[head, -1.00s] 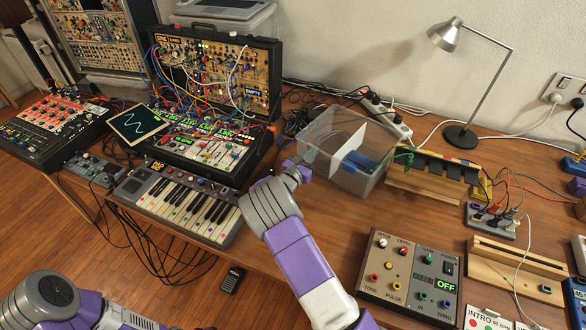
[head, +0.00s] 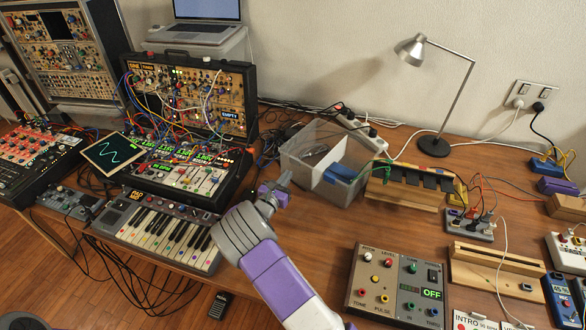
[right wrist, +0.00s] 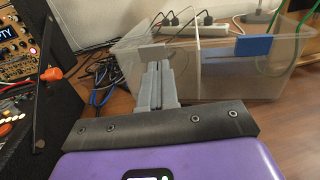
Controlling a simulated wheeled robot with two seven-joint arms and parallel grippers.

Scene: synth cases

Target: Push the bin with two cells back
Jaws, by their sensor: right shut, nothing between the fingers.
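The bin (head: 322,192) is a clear plastic box with a white divider (head: 346,139) making two cells. It stands on the wooden table, with blue (head: 341,172) showing at its right cell and a dark object in the left one. In the right wrist view the bin (right wrist: 285,84) fills the upper right. My right gripper (head: 283,181) is shut and empty at the bin's near left side. In the right wrist view its fingers (right wrist: 153,55) overlap the bin's left part; I cannot tell whether they touch it. My left gripper is out of view.
A power strip (head: 362,128) and cables lie behind the bin. A slotted wooden rack (head: 404,196) stands close on its right, with green leads between. A synth case (head: 190,178) is to the left. Bare table (head: 315,235) lies in front; a lamp (head: 433,146) stands behind right.

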